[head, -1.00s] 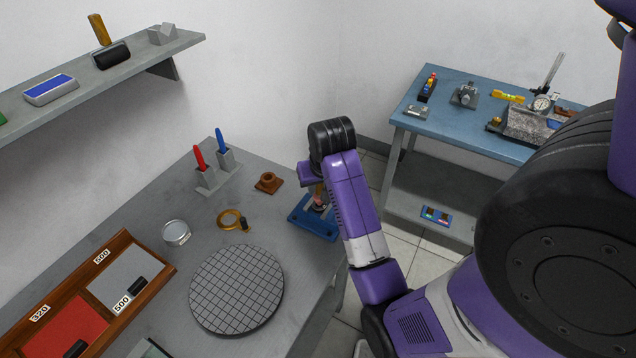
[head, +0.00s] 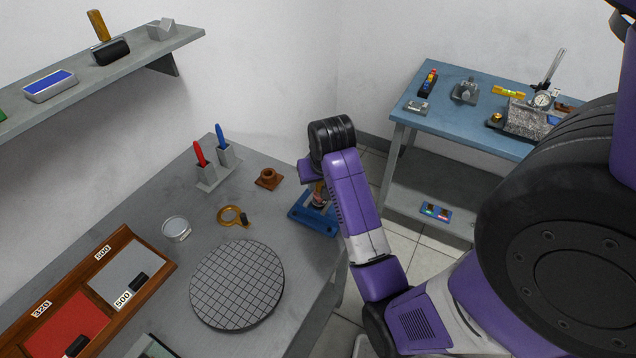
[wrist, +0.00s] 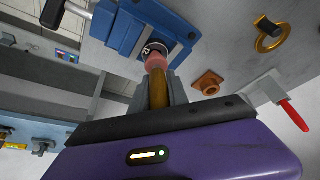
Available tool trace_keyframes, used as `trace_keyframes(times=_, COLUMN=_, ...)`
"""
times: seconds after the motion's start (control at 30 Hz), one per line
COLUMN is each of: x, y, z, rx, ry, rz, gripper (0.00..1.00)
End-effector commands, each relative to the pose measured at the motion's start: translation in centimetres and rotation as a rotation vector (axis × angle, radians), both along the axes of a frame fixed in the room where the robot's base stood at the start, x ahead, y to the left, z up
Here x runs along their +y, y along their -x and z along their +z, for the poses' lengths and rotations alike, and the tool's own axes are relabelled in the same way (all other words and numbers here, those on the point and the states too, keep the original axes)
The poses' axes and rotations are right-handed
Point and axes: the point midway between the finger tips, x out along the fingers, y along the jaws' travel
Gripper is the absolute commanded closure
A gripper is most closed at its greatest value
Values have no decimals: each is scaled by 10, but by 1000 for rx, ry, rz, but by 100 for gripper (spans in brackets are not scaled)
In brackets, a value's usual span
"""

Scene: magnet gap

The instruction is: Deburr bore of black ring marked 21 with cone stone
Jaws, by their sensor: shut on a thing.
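My gripper (wrist: 160,97) is shut on the wooden handle of the cone stone (wrist: 156,65), which has a pink stone tip. The stone also shows in the head view (head: 319,199), below my wrist. Its tip meets the black ring (wrist: 153,49), at or in the bore; the exact depth is hidden. The ring sits between the jaws of the blue vise (wrist: 128,33). The vise stands at the bench's right end in the head view (head: 305,214). No number is readable on the ring.
A brown flanged piece (head: 268,178) and a pen holder (head: 206,181) stand left of the vise. A brass ring gauge (head: 230,215), a round gridded plate (head: 238,285) and a wooden tray (head: 152,281) lie nearer. A blue side table (head: 448,112) stands apart at right.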

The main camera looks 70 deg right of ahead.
Motion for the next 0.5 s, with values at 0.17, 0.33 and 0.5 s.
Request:
trace_keyframes(times=0.17, x=0, y=0, z=-1, rx=0, ry=0, rz=0, gripper=100)
trace_keyframes(times=0.33, x=0, y=0, z=-3, rx=0, ry=0, rz=0, gripper=100)
trace_keyframes(times=0.5, x=0, y=0, z=-4, rx=1, ry=-1, rz=0, gripper=100)
